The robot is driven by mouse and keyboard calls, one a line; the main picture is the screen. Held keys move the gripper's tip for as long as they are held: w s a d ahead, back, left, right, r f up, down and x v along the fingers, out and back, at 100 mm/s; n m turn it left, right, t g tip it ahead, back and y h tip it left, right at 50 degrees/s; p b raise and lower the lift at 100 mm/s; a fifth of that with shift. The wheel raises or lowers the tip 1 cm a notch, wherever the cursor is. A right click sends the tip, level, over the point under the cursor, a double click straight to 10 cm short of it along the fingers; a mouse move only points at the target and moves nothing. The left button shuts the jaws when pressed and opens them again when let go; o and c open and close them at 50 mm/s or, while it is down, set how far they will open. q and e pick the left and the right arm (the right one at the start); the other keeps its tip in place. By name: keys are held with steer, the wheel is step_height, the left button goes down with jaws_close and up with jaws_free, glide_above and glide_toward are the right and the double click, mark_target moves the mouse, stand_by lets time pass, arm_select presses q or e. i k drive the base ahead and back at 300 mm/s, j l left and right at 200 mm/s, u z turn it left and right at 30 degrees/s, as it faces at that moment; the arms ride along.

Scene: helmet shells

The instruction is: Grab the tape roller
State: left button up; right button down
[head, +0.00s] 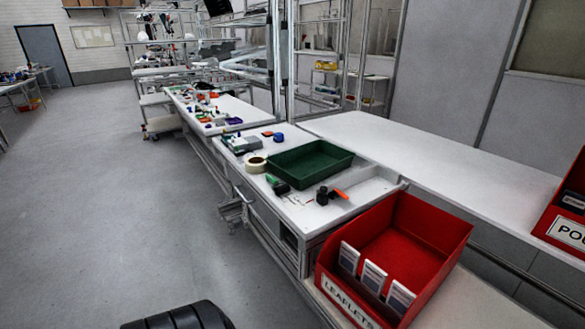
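A pale cream tape roll (255,164) lies on the white workbench, just left of the green tray. Neither of my grippers is in view. A black ribbed shape at the bottom edge shows no gripper fingers.
The empty green tray (310,164) stands on the workbench. A red leaflet bin (395,250) with white boxes stands at the near end; another red bin (568,215) is at the right edge. Grey floor (110,200) left of the bench is clear.

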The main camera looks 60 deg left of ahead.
mark_target(284, 188)
steer(key=u, duration=1.9)
steer(key=i+j+z, duration=0.1)
steer(key=z, duration=0.35)
steer(key=i+j+z, duration=0.1)
steer(key=z, duration=0.35)
steer(key=j+z, duration=0.2)
steer(key=z, duration=0.25)
steer(key=j+z, duration=0.15)
steer(key=z, duration=0.35)
steer(key=j+z, duration=0.2)
steer(key=z, duration=0.25)
steer(key=j+z, duration=0.2)
steer(key=z, duration=0.25)
